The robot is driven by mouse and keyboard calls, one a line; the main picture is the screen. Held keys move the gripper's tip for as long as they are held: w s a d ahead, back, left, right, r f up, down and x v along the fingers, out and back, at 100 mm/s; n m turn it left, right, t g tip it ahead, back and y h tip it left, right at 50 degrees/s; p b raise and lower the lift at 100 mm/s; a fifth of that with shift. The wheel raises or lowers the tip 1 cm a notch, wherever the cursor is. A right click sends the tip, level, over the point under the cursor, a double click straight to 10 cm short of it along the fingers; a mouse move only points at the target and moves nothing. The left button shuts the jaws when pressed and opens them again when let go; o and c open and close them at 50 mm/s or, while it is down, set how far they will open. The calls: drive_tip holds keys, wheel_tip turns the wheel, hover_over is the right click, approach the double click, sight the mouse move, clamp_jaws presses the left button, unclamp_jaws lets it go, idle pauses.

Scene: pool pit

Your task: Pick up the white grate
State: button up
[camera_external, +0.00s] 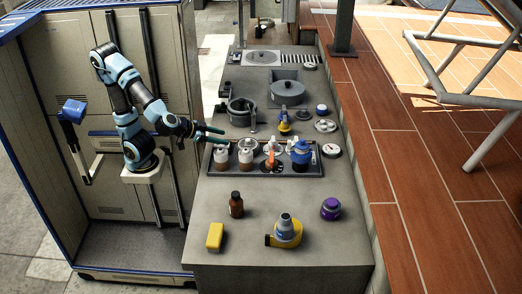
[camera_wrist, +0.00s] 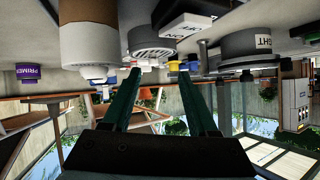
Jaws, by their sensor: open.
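Two pale pieces could be the white grate, and I cannot tell which it is. One is a small round whitish disc (camera_external: 325,126) on the right of the grey counter, which looks patterned on top. The other is a pale slotted strip (camera_external: 304,62) at the counter's far end. My gripper (camera_external: 215,134) is over the counter's left edge, left of both and apart from them. Its two dark green fingers are spread and empty in the wrist view (camera_wrist: 163,76). The wrist view looks upside down, and I cannot identify the grate there with certainty.
A dark tray (camera_external: 211,172) with several bottles lies just in front of my gripper. A grey pot (camera_external: 288,92) and a clamp-like ring (camera_external: 240,108) stand behind. A brown bottle (camera_external: 236,205), yellow block (camera_external: 215,237), yellow pump (camera_external: 286,232) and purple jar (camera_external: 330,209) stand nearer.

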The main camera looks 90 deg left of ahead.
sight(247, 140)
drive_tip(key=w+t+b, duration=0.1)
drive_tip(key=b, duration=0.1)
drive_tip(key=w+f+n+b, duration=0.1)
drive_tip(key=b, duration=0.2)
drive_tip(key=shift+w+a+f+n+t+b, duration=0.1)
drive_tip(key=shift+w+n+t+b, duration=0.05)
drive_tip(key=shift+n+t+b, duration=0.2)
drive_tip(key=b+x, duration=0.2)
drive_tip(key=shift+w+b, duration=0.15)
drive_tip(key=shift+b, duration=0.15)
drive_tip(key=shift+w+a, duration=0.15)
drive_tip(key=shift+w, duration=0.1)
drive_tip(key=shift+w+a+f+b, duration=0.2)
drive_tip(key=shift+w+b, duration=0.3)
drive_tip(key=shift+b, duration=0.2)
drive_tip(key=shift+x, duration=1.95)
drive_tip(key=shift+w+r, duration=0.1)
drive_tip(key=shift+r, duration=0.05)
